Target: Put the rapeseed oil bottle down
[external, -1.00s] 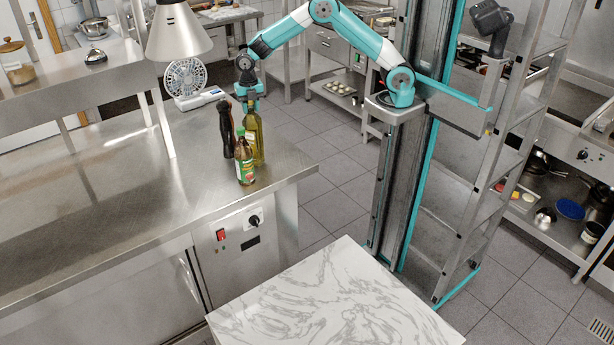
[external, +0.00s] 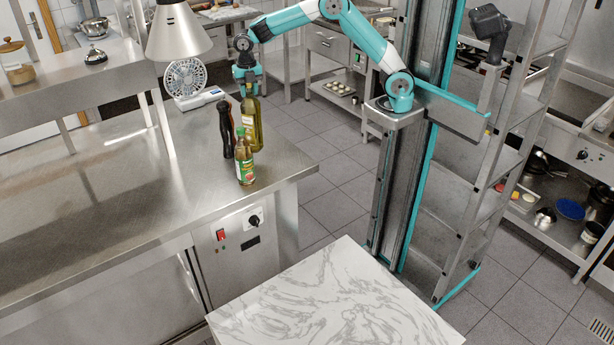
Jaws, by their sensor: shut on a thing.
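The rapeseed oil bottle (external: 251,124), a tall bottle of yellow-green oil with a dark cap, is upright near the right edge of the steel counter (external: 110,190). My gripper (external: 249,88) is shut on its top, coming from above. The bottle appears lifted a little above the counter. Its lower part is partly hidden behind a smaller bottle.
A small bottle with a green and red label (external: 245,165) and a black pepper mill (external: 227,132) stand close in front and to the left. The counter's front left is clear. A marble-topped table (external: 335,300) stands empty in front.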

